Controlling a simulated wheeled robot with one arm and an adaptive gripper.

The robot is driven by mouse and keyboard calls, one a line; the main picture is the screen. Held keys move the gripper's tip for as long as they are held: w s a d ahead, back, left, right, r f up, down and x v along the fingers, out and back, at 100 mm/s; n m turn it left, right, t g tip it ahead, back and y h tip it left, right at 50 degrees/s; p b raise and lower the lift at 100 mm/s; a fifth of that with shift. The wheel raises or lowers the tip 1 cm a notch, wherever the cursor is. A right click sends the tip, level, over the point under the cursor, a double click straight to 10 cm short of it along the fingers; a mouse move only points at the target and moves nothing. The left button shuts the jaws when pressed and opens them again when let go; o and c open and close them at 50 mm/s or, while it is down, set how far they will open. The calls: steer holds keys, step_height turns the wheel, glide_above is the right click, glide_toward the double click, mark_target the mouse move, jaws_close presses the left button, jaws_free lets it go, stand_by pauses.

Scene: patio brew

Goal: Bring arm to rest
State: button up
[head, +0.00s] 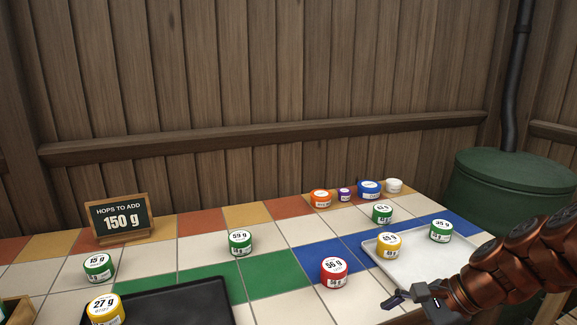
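My arm (519,261) reaches in from the right edge in the head view. My gripper (402,298) is at its end, low at the front right, in front of the white tray (420,271). No jar shows in the gripper. Its fingers are small and partly overlap in this view, so I cannot tell whether they are open or shut. The arm hides the right front part of the white tray.
A yellow jar (389,245) and a green jar (441,231) sit on the white tray. A red jar (334,271) stands left of my gripper. A black tray (185,304) lies front left. A sign (120,219) reads 150 g. A green barrel (515,185) stands behind my arm.

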steer(key=s+a+f+n+g+h, duration=0.2)
steer(key=s+f+n+g+h, duration=0.15)
steer(key=s+n, duration=0.55)
steer(key=s+a+f+n+g+h, duration=0.15)
steer(key=s+n+h, duration=0.35)
steer(key=s, duration=0.6)
step_height(320, 180, up, 26)
steer(key=s+n+t+y+p, duration=0.1)
steer(key=p, duration=2.3)
steer(key=shift+d+f, duration=0.25)
steer(key=shift+d, duration=0.1)
